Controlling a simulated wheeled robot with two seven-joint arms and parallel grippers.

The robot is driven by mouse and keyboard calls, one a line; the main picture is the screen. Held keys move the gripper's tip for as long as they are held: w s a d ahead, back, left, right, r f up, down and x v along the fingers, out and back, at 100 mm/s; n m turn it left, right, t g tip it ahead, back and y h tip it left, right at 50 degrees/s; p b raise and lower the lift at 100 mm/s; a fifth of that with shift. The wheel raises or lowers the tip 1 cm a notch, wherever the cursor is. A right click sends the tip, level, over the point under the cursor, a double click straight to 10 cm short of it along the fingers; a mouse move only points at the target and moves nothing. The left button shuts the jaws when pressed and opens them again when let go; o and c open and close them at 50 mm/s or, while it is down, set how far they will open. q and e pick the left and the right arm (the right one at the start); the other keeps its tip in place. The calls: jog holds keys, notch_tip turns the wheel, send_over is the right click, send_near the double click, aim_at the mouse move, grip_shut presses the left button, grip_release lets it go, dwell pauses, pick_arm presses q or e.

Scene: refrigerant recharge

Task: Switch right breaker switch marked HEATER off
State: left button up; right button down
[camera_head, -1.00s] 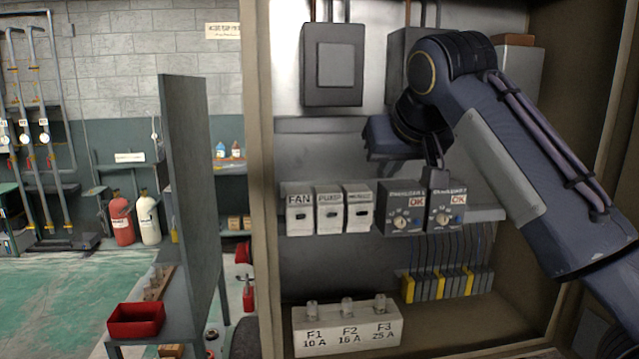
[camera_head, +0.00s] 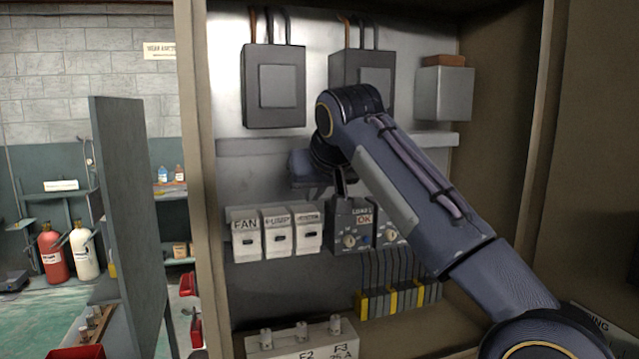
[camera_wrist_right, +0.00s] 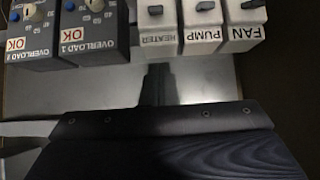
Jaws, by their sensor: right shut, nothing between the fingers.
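The HEATER breaker (camera_head: 308,230) is the rightmost of three white breakers, with a dark switch on its front. Its label reads clearly in the upside-down right wrist view, where the HEATER breaker (camera_wrist_right: 160,27) sits at the top middle. I cannot tell its switch position. My right gripper (camera_head: 341,188) is shut and empty, pointing down just above and right of the HEATER breaker, at the top of the left overload unit. In the wrist view the dark fingers (camera_wrist_right: 153,88) end near the HEATER label, apparently without touching it. My left gripper is out of view.
The PUMP breaker (camera_head: 277,232) and FAN breaker (camera_head: 243,234) stand to the left. The OVERLOAD 1 unit (camera_head: 350,228) is close on the right, with OVERLOAD 2 beside it, partly behind my arm. The fuse block (camera_head: 300,340) is below.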

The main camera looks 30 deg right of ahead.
aim_at(309, 227)
jog(key=x, duration=0.3)
jog(key=shift+f, duration=0.4)
jog(key=shift+s+a+f+b, duration=0.1)
jog(key=shift+s+f+b, duration=0.2)
jog(key=shift+f, duration=0.2)
jog(key=shift+s+a+f+b, duration=0.1)
jog(key=shift+s+f+b, duration=0.15)
jog(key=shift+f, duration=0.25)
jog(key=shift+s+f, duration=0.3)
jog(key=shift+f, duration=0.15)
